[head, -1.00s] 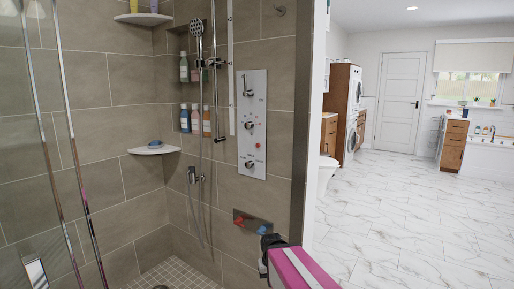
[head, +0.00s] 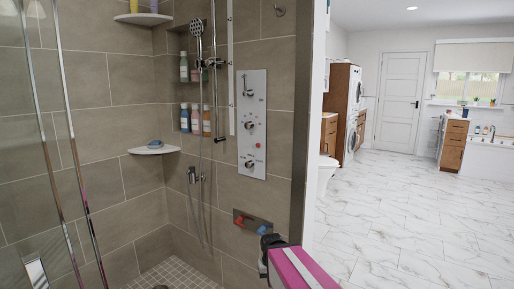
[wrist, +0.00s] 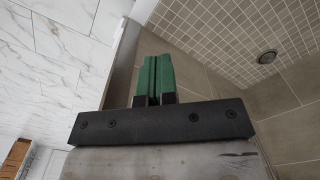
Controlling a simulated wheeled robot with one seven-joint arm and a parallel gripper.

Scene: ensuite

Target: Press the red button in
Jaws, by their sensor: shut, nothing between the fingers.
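A steel shower panel (head: 243,165) is fixed upright on the tiled wall in the head view. It carries several round knobs and a small red button (head: 258,146) near its lower middle. The frames do not show clearly whether this button is in or out. My gripper (wrist: 154,70) shows in the wrist view with its green fingers shut together and nothing between them. In the head view only my pink and black arm part shows at the bottom, well below and right of the button.
A low wall plate (head: 252,224) holds a red piece (head: 240,220) and a blue piece (head: 262,230). A hand shower hose and rail (head: 201,110) hang left of the panel. White marble floor (head: 400,200) lies open at right.

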